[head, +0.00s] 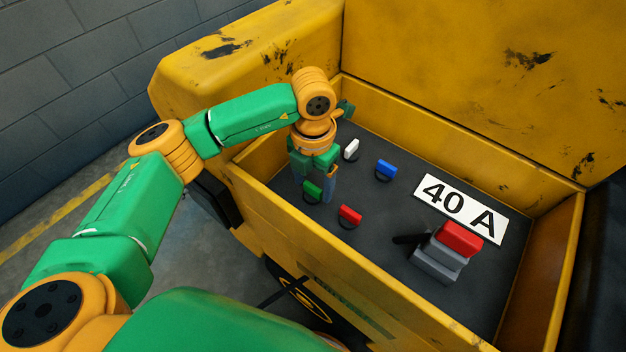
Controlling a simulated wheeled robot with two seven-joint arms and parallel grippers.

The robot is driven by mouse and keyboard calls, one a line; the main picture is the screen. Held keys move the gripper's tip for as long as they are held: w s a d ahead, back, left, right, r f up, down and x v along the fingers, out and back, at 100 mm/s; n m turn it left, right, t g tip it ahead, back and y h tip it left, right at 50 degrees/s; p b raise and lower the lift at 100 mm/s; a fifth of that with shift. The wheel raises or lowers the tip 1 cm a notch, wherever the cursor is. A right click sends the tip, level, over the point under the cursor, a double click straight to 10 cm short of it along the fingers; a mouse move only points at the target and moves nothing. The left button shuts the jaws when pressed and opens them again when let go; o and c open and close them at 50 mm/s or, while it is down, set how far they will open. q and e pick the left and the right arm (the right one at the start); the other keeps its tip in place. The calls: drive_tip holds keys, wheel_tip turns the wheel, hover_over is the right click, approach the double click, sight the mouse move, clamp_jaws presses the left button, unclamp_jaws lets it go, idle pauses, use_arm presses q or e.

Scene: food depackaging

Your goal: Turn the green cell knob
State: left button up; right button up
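The green knob (312,190) is on the dark floor of the yellow box, nearest the left wall among the coloured knobs. My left gripper (317,194) points down right at the green knob. Its fingers look spread apart, one on the right side of the knob and the other partly hidden by it. I cannot tell whether either finger touches the knob. My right gripper is not in view.
A white knob (351,149), a blue knob (386,169) and a red knob (349,215) are close by. A grey block with a red top (459,238) and black lever, and a "40 A" sign (460,209), are to the right. Yellow walls (330,262) surround the panel.

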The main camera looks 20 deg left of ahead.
sight(313, 187)
use_arm(q)
drive_tip(key=shift+o, duration=0.2)
wheel_tip(313, 187, up, 7)
drive_tip(key=shift+r+b, duration=0.1)
drive_tip(key=shift+b, duration=0.35)
